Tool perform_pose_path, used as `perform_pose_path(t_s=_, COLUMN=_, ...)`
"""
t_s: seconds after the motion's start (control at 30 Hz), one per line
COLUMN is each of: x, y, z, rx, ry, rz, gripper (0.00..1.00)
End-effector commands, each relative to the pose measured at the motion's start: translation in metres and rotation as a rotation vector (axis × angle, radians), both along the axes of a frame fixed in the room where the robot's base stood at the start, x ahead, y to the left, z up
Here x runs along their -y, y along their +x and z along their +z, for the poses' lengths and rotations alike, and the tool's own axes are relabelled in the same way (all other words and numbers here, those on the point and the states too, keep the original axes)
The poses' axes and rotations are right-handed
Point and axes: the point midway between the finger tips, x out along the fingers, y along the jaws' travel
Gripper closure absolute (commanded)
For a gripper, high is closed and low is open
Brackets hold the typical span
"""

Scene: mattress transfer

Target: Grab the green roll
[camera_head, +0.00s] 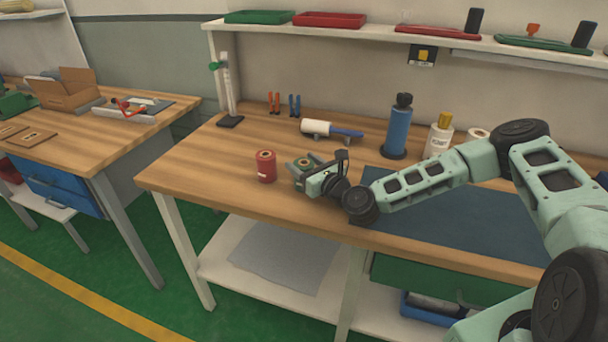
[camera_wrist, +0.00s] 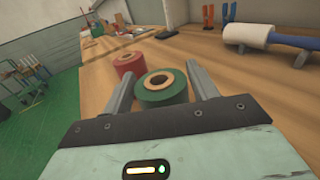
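The green roll (camera_wrist: 162,88) stands upright on the wooden workbench, its round core facing up. In the wrist view it sits between the two spread fingers of my gripper (camera_wrist: 162,85), with small gaps seen on both sides. In the head view my gripper (camera_head: 303,176) is low over the bench, and the green roll (camera_head: 305,161) shows partly behind its fingers. My gripper is open. A red roll (camera_head: 265,166) stands just to the left of the green one; it also shows in the wrist view (camera_wrist: 129,65), behind and to the left.
A white lint roller with a blue handle (camera_head: 316,128) lies behind the green roll. A blue bottle (camera_head: 398,130) and a white bottle (camera_head: 438,137) stand to the right. A dark mat (camera_head: 450,215) covers the bench's right part. The bench's left front is clear.

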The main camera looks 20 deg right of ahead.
Motion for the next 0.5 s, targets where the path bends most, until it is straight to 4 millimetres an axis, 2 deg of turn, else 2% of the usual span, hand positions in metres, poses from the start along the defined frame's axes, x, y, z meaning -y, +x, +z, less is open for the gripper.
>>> perform_pose_path(t_s=0.03, x=0.000, y=0.000, z=0.000, rx=0.000, ry=0.000, rz=0.000, gripper=0.56)
perform_pose_path(t_s=0.1, x=0.000, y=0.000, z=0.000, rx=0.000, ry=0.000, rz=0.000, gripper=0.76)
perform_pose_path(t_s=0.13, x=0.000, y=0.000, z=0.000, rx=0.000, ry=0.000, rz=0.000, gripper=0.79)
perform_pose_path(t_s=0.37, x=0.000, y=0.000, z=0.001, rx=0.002, ry=0.001, rz=0.000, gripper=0.79)
perform_pose_path(t_s=0.5, x=0.000, y=0.000, z=0.012, rx=0.004, ry=0.001, rz=0.000, gripper=0.79)
